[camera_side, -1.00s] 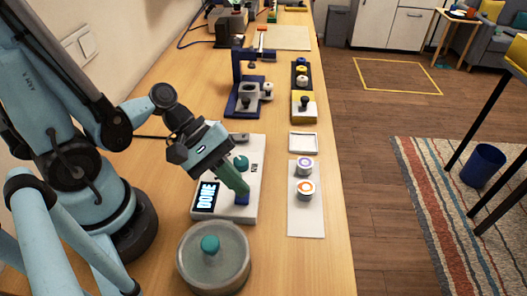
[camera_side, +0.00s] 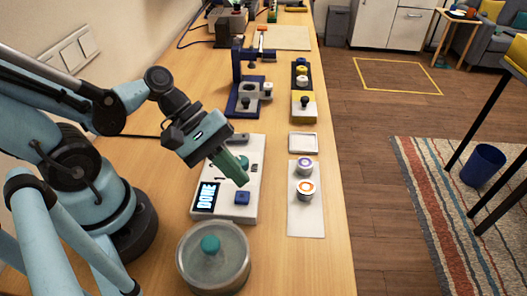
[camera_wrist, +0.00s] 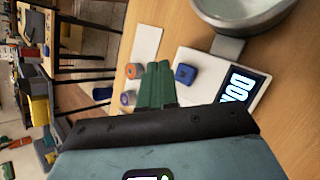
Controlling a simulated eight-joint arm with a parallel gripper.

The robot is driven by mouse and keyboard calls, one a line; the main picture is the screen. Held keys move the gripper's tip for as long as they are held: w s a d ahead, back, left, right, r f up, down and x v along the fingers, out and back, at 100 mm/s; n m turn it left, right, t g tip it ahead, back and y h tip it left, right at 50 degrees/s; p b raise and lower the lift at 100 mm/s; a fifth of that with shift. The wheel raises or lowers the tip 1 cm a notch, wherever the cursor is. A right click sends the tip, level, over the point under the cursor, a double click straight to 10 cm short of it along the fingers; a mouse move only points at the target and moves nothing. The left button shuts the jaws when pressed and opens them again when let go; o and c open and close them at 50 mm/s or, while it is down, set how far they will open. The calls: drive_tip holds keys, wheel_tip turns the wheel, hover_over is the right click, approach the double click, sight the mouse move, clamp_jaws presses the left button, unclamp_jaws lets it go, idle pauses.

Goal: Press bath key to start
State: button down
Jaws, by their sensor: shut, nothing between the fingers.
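The white bath unit (camera_side: 225,214) lies on the bench with a lit screen (camera_side: 207,197) reading DONE. A blue square key (camera_side: 242,198) sits beside the screen, and it also shows in the wrist view (camera_wrist: 185,74). My gripper (camera_side: 244,181) is shut and empty, its green fingers tilted down over the unit, a little behind the key and apart from it. In the wrist view my fingertips (camera_wrist: 158,68) are to the left of the key. A teal knob (camera_side: 243,162) is partly hidden behind my fingers.
A round lidded pot (camera_side: 213,262) with a teal knob stands in front of the unit. Two round white jars, one orange-marked (camera_side: 306,189) and one purple-marked (camera_side: 305,166), stand on a white mat (camera_side: 306,225) to the right. A blue press stand (camera_side: 243,92) is farther back.

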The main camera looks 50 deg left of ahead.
drive_tip(key=shift+r, duration=1.35)
drive_tip(key=w+a+m+y, duration=0.1)
drive_tip(key=a+m, duration=0.1)
drive_tip(key=w+a+m+t+y, duration=0.1)
drive_tip(key=a+m+y, duration=0.1)
drive_tip(key=w+a+m+t+y, duration=0.1)
drive_tip(key=w+a+m+y, duration=0.1)
drive_tip(key=shift+a+f+m, duration=0.1)
drive_tip(key=shift+m, duration=0.3)
drive_tip(key=w+a+r+m+t+y, duration=0.2)
drive_tip(key=w+a+r+m+y, duration=0.1)
drive_tip(key=m, duration=0.3)
drive_tip(key=shift+a+r+y, duration=0.15)
drive_tip(key=shift+a+y, duration=0.15)
drive_tip(key=shift+a, duration=0.45)
drive_tip(key=shift+w, duration=0.1)
wheel_tip(320, 180, up, 5)
drive_tip(key=m+g, duration=0.7)
drive_tip(key=m, duration=0.2)
hover_over(242, 196)
drive_tip(key=shift+f, duration=0.2)
